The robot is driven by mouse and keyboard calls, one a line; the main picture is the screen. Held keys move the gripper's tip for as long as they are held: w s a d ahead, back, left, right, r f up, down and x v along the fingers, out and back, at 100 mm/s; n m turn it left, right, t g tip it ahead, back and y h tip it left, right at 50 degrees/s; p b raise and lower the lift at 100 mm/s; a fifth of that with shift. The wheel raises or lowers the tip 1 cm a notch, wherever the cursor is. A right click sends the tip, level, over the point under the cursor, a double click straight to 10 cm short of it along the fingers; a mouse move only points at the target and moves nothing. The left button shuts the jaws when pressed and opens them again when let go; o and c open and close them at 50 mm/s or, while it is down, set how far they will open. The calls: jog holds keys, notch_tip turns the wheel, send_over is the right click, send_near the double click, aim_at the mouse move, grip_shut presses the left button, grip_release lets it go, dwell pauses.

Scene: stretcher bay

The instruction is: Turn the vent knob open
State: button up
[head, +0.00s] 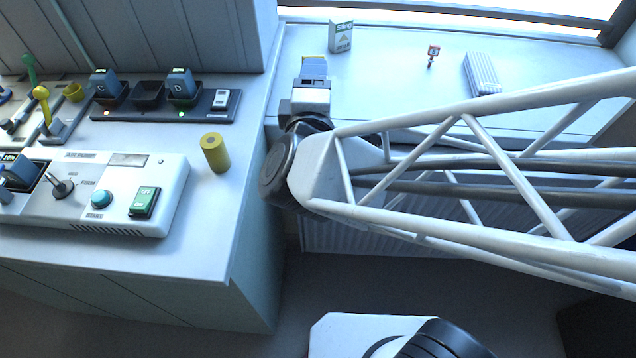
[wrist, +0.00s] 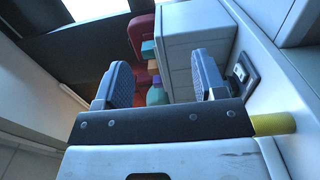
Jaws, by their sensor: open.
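No thing in view is readably marked as a vent knob. A dark rotary knob (head: 62,188) sits on the white air pump panel (head: 165,215), beside the words MED and FIRM; its pointer appears angled, and I cannot tell whether this is the vent knob. My gripper (head: 314,62) is over the right-hand counter, well to the right of the panel and away from the knob. In the wrist view its two grey-blue fingers (wrist: 163,82) are apart with nothing between them. The rotary knob does not show there.
A yellow cylinder (head: 215,153) stands right of the panel. A teal button (head: 101,198) and green rocker switch (head: 144,202) are on the panel.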

notch_tip(320, 180, down, 41)
jog(key=shift+w+r, duration=0.1)
jog(key=shift+w, duration=0.15)
dwell(0.4)
jog(key=shift+w, duration=3.65)
jog(key=c, duration=0.9)
